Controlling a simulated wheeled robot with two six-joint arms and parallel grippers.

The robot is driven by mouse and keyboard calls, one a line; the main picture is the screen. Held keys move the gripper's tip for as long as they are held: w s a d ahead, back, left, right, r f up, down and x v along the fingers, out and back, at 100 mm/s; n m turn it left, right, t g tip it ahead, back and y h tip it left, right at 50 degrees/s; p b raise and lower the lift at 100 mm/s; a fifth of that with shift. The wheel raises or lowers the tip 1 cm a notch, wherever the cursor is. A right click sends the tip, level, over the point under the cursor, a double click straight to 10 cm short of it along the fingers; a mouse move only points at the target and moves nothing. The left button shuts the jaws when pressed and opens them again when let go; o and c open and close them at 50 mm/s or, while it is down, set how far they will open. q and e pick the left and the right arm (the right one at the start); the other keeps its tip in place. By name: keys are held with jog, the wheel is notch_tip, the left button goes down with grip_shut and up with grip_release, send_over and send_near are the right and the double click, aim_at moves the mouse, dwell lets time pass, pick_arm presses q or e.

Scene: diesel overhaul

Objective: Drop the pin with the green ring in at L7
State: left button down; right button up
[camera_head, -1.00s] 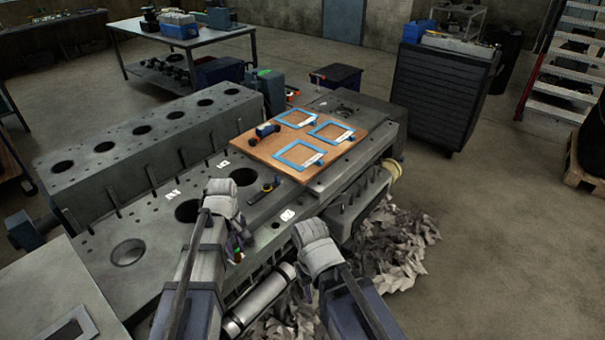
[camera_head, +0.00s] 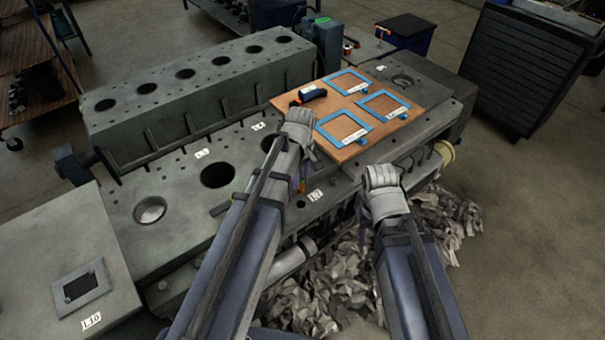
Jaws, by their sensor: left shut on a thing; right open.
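My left gripper (camera_head: 302,168) is over the engine block, beside the near edge of the wooden board. It is shut on a thin part, of which a small green and orange bit (camera_head: 302,186) shows below the hand; I take this for the pin with the green ring. The pin's lower end is hard to make out. A white label (camera_head: 315,195) lies on the block's near edge by a small dark hole (camera_head: 300,204); its text is too small to read surely.
The wooden board (camera_head: 283,103) carries blue frames (camera_head: 340,131) and a blue-and-black tool (camera_head: 309,94). Large open bores (camera_head: 217,174) lie in the block left of my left arm. Crumpled grey sheets (camera_head: 440,215) lie below the near side.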

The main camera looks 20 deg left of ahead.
aim_at(301, 192)
pick_arm(q)
jog(key=shift+w+f, duration=0.1)
jog(key=shift+f, duration=0.25)
notch_tip(301, 192, down, 5)
jog(key=b, duration=0.6)
jog(key=shift+f, duration=0.15)
jog(key=shift+f, duration=0.1)
jog(key=shift+f+b, duration=1.65)
jog(key=shift+b, duration=0.05)
jog(key=shift+f, duration=0.1)
jog(key=shift+f+b, duration=0.3)
jog(key=shift+b, duration=0.05)
jog(key=c, duration=1)
grip_release()
jog(key=shift+r, duration=0.1)
jog(key=shift+c, duration=0.2)
jog(key=o, duration=0.9)
jog(key=shift+c, duration=0.2)
